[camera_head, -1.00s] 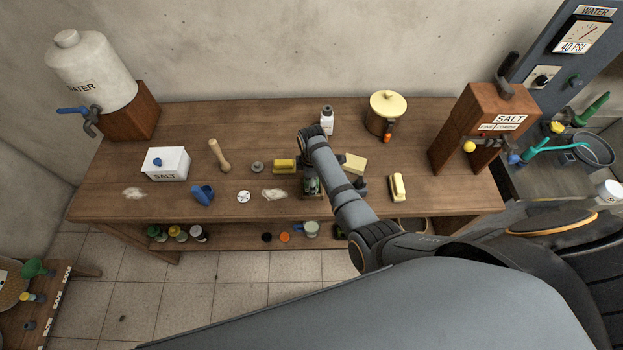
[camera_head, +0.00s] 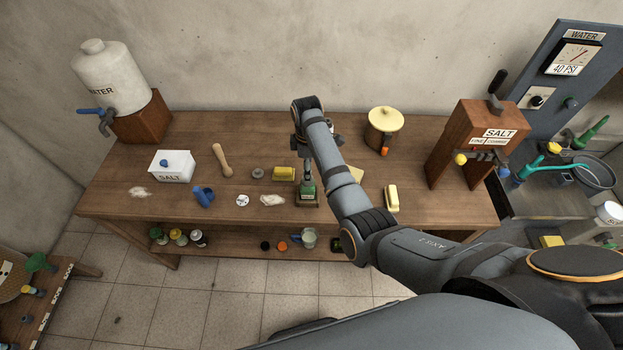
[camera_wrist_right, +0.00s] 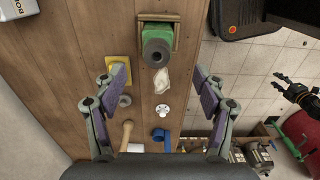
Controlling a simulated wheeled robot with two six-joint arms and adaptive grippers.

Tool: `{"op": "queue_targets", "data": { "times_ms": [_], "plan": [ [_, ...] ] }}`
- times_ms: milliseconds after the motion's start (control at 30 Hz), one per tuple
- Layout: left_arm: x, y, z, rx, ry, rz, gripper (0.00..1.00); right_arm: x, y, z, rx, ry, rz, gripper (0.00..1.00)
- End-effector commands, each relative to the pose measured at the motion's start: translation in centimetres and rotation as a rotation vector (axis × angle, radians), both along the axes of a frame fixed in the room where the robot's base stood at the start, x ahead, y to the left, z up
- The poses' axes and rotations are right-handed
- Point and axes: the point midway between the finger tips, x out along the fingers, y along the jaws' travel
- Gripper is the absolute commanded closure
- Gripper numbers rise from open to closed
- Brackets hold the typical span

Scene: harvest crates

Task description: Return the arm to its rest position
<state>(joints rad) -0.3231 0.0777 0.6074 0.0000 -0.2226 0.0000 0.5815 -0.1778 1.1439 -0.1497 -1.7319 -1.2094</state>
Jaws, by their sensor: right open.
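My right arm reaches in from the right over the wooden bench in the head view. Its gripper (camera_head: 312,150) hangs above a green bottle-like item (camera_head: 308,188), partly hidden by the wrist. In the right wrist view the gripper (camera_wrist_right: 162,82) is open, with nothing between its fingers. The green item with a dark round top (camera_wrist_right: 156,45) stands in a wooden holder (camera_wrist_right: 172,17) beyond the fingertips, apart from them. A dark gripper, apparently my left one (camera_wrist_right: 284,90), shows over the floor at the right edge; its jaw state is unclear.
On the bench are a salt box (camera_head: 171,166), a pestle (camera_head: 222,160), a blue scoop (camera_head: 203,197), a yellow sponge-like block (camera_head: 284,174), a lidded pot (camera_head: 384,128) and a salt dispenser (camera_head: 477,140). A water tank (camera_head: 112,78) stands left. Space above the bench looks clear.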

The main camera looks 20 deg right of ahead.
Motion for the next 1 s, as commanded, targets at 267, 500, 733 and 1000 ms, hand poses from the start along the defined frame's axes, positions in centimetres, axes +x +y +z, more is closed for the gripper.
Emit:
{"op": "queue_targets", "data": {
  "times_ms": [267,500,733,1000],
  "plan": [
    [3.7,0.0,0.3,0.001,-0.054,-0.002,0.60,0.0,0.0,0.1,0.000,0.001,0.000,0.29],
    [3.7,0.1,0.3,0.002,-0.054,-0.003,0.60,0.0,0.0,0.1,0.000,0.000,-0.002,0.29],
    [2.0,0.2,0.1,0.002,-0.029,-0.002,0.60,-5.1,-4.3,-3.4,-0.003,-0.057,-0.308,0.29],
    [2.6,0.3,0.2,0.004,-0.038,-0.003,0.60,-16.0,-9.7,-3.5,0.017,-0.207,-0.817,0.29]
  ]
}}
